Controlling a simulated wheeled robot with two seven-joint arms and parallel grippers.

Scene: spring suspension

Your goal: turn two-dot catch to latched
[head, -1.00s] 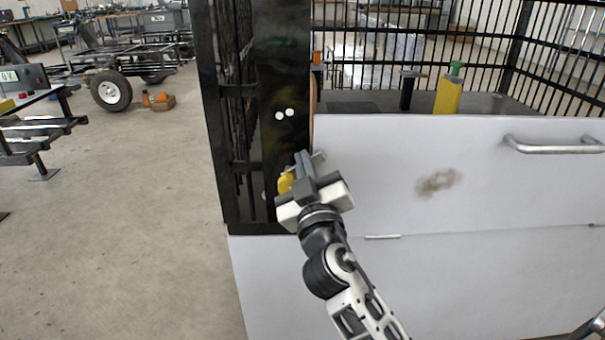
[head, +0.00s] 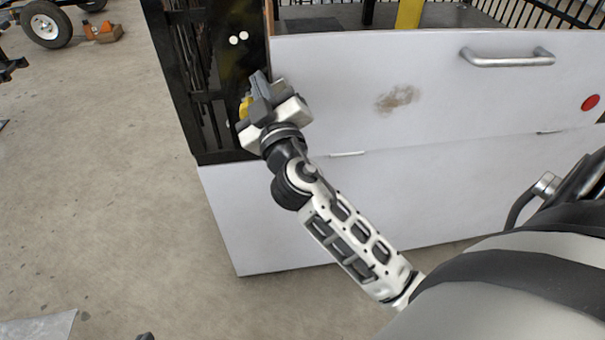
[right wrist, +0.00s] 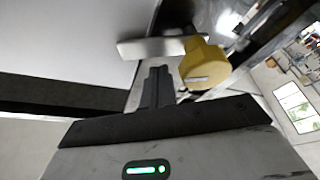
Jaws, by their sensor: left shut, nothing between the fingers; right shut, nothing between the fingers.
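Two white dots (head: 238,38) mark the black post beside the white panel (head: 340,95). Below them is the catch's yellow knob (head: 245,108), partly hidden by my right gripper (head: 260,80). In the right wrist view the yellow knob (right wrist: 205,66) carries a grey bar (right wrist: 152,48), which reaches left across the edge of the white panel in that picture. My right gripper's fingers (right wrist: 158,74) are shut and empty, close against the bar beside the knob; I cannot tell if they touch. Only a dark tip of my left gripper (head: 145,337) shows at the bottom edge, shut.
The panel has a metal handle (head: 507,58), a brown stain (head: 397,98) and a red disc (head: 590,102). A lower white panel (head: 260,220) stands under it. The floor (head: 90,180) at left is open.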

